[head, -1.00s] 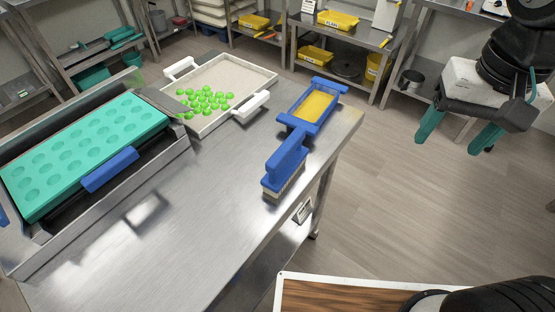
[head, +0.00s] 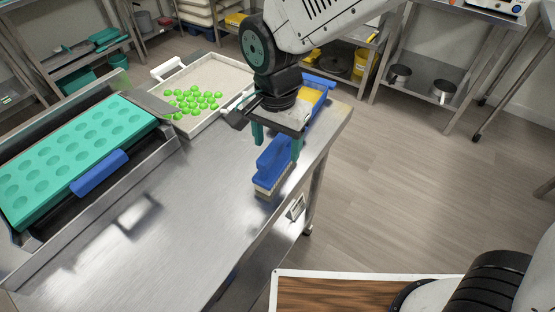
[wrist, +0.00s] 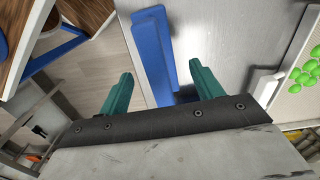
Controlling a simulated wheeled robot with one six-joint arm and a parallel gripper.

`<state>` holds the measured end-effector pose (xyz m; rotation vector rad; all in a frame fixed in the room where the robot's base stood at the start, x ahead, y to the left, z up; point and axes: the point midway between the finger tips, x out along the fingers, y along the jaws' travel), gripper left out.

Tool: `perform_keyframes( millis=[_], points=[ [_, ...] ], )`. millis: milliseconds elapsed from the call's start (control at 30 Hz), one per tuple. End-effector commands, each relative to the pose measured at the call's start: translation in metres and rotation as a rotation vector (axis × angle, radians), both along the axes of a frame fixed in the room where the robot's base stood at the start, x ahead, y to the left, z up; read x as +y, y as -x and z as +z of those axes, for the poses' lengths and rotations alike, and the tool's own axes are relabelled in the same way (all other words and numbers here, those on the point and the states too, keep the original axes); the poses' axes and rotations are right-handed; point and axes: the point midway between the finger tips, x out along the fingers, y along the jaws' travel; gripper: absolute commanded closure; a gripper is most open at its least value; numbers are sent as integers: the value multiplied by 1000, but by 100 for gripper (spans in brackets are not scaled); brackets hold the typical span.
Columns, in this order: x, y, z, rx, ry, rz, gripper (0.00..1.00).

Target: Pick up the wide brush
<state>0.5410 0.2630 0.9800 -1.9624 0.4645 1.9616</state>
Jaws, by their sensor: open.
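The wide brush (head: 268,172) has a blue handle and pale bristles. In the head view it stands bristles down on the steel table near its right edge. Its far end is hidden behind my gripper. My gripper (head: 277,146) is over the far part of the brush, with its teal fingers apart and pointing down. In the wrist view the blue brush (wrist: 154,55) runs up between the two open fingers of my gripper (wrist: 160,85). I see no finger touching it, and the height gap is hard to tell.
A blue tray with yellow contents (head: 317,92) sits just behind my gripper. A white tray (head: 222,72) with green gummies is to the left. A teal mould (head: 75,155) in a steel depositor is further left. The front of the table (head: 190,235) is clear.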

Motion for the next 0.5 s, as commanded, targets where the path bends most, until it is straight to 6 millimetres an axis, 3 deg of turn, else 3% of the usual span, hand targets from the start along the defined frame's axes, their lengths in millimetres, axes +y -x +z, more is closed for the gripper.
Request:
perform_keyframes(
  millis=[200, 500],
  points=[
    [0, 2, -31, 2, 2, 0, 35],
    [0, 2, -36, 0, 0, 1, 35]
  ],
)
